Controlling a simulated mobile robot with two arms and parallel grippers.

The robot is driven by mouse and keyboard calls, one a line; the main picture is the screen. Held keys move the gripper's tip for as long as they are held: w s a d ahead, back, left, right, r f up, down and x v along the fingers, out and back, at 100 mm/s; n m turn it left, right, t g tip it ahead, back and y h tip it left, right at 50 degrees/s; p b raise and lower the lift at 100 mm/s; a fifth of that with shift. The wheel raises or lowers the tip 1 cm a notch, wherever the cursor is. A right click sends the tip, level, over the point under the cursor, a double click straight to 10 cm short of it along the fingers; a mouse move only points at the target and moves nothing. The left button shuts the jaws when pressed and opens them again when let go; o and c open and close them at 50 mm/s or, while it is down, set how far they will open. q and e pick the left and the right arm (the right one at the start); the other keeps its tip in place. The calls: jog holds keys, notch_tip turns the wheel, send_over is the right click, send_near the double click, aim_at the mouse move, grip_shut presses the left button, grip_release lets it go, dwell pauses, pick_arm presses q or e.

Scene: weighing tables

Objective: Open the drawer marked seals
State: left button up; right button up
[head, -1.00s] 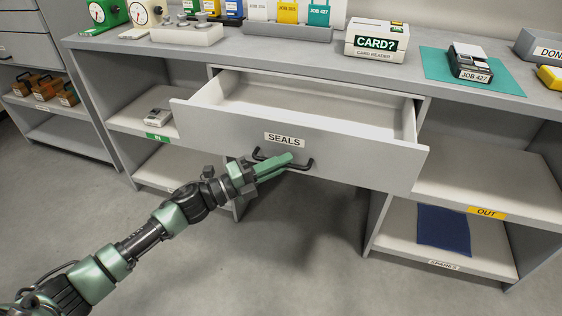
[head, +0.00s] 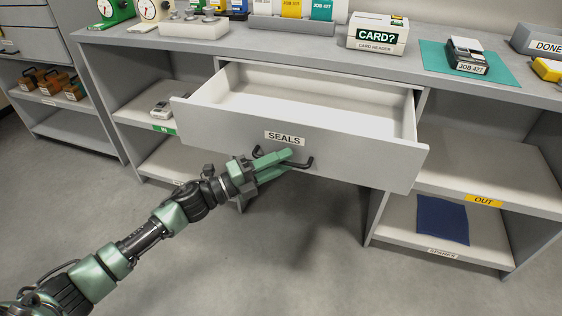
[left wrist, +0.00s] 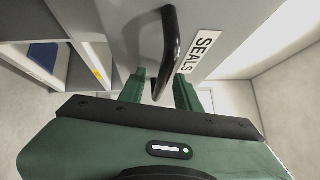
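The drawer marked SEALS (head: 230,125) stands pulled out from under the worktop, and the part of its inside that shows is pale and empty. Its dark bar handle (head: 307,164) is on the front below the SEALS label (head: 285,138). My left gripper (head: 287,161) is at the handle with its fingers spread apart. In the left wrist view the handle (left wrist: 171,35) passes between the two open fingers (left wrist: 158,92), with space visible beside it. My right gripper is not in view.
Open shelves flank the drawer, with a blue cloth (head: 442,220) on the lower right one. The floor in front is clear.

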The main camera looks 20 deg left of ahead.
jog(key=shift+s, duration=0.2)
pick_arm(q)
jog(key=shift+s+a+f, duration=0.1)
jog(key=shift+s+a, duration=0.15)
jog(key=shift+a, duration=0.05)
jog(key=r+v, duration=0.1)
jog(key=v, duration=0.6)
jog(key=shift+f, duration=0.4)
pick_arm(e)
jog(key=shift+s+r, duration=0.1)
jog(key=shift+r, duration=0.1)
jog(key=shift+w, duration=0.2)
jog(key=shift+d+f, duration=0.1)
